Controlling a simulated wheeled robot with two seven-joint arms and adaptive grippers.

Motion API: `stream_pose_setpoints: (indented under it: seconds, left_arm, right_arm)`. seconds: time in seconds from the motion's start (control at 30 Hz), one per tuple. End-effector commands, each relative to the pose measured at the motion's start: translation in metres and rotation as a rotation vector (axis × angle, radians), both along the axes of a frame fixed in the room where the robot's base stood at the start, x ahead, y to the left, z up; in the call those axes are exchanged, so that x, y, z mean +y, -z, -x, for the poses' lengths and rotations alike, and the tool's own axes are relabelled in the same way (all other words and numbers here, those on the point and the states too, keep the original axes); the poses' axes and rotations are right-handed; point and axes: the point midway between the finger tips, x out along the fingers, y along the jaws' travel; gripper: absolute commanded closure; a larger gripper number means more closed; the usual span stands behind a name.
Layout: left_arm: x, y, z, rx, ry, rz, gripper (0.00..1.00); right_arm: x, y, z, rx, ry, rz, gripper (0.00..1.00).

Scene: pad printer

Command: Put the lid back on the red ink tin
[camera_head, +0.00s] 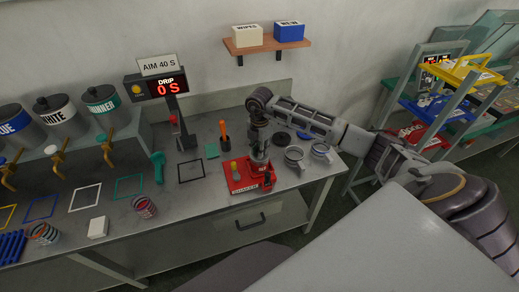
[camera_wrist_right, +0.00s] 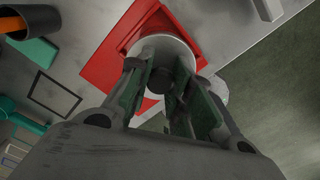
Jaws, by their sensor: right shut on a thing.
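A red tray-like base (camera_head: 237,183) stands on the bench, and it also shows in the wrist view (camera_wrist_right: 112,68). On it is a round, pale-rimmed tin (camera_wrist_right: 172,42), mostly hidden under my right gripper in the head view. My right gripper (camera_head: 260,158) points down over the base. In the wrist view its fingers (camera_wrist_right: 163,75) are closed around a dark round knob (camera_wrist_right: 163,82), which looks like a lid's knob, over the tin. I cannot tell if the lid touches the rim. My left gripper is not in view.
Two metal cups (camera_head: 295,158) (camera_head: 321,150) and a dark disc (camera_head: 282,138) are close on the right. The bench front edge is close.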

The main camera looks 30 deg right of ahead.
Motion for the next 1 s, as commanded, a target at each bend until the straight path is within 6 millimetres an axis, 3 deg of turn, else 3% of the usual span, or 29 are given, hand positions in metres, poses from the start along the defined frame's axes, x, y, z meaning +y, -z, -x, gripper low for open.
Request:
stream_pose_setpoints:
  seconds: [0.8,0.83,1.0]
  left_arm:
    - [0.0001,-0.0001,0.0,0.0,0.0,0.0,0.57]
    - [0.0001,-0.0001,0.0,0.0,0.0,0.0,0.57]
    - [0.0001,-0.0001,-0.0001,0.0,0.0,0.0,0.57]
  right_arm:
    - [-0.0002,0.0002,-0.0001,0.0,0.0,0.0,0.95]
    - [-0.0002,0.0002,-0.0001,0.0,0.0,0.0,0.76]
    - [-0.0002,0.0003,0.0,0.0,0.0,0.0,0.55]
